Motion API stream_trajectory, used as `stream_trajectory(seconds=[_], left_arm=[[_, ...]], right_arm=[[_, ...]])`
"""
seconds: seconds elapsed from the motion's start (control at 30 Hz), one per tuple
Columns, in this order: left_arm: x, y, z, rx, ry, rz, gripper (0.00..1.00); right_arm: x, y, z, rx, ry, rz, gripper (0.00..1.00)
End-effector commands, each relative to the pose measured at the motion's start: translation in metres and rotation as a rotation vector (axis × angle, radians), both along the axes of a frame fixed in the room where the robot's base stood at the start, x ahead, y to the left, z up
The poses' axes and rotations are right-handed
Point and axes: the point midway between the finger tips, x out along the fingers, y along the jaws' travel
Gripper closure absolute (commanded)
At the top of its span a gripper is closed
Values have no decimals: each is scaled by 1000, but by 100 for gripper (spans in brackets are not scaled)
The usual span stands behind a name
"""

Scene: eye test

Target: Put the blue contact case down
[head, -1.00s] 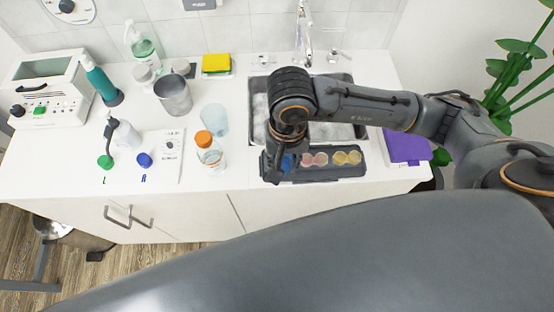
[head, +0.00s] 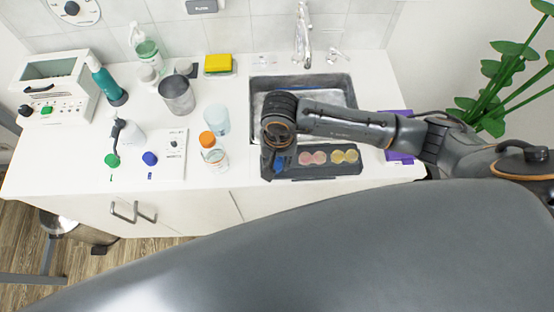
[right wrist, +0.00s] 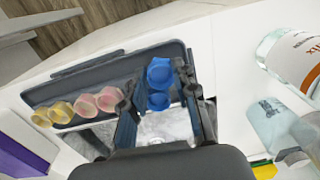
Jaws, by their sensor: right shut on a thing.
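My right gripper (head: 276,165) points down at the left end of the dark tray (head: 318,175). It is shut on the blue contact case (right wrist: 159,84), which has two round cups. In the right wrist view the case sits between the two fingers of the gripper (right wrist: 163,100). In the head view only a bit of the blue case (head: 283,163) shows beside the fingers. I cannot tell whether it touches the tray. A pink case (head: 313,157) and a yellow case (head: 345,156) lie in the tray to the right. My left gripper is not in view.
The sink (head: 300,85) lies behind the tray, and a purple thing (head: 400,150) lies to its right. An orange-capped bottle (head: 213,152) and a clear cup (head: 217,120) stand left. A card (head: 171,158), blue cap (head: 150,158) and green cap (head: 112,160) lie further left.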

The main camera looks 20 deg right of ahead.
Motion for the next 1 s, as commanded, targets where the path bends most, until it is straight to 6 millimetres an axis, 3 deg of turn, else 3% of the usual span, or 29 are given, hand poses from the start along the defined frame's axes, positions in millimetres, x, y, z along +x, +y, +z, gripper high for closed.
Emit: stream_trajectory(seconds=[0.07,0.1,0.2,0.63,1.0], left_arm=[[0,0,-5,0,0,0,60],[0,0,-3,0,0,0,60],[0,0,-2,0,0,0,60],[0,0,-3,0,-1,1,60],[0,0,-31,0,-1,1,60]], right_arm=[[0,0,-4,0,0,0,85],[0,0,-2,0,0,0,63],[0,0,-2,0,0,0,48],[1,0,7,1,-4,0,48],[2,-2,83,1,-8,0,48]])
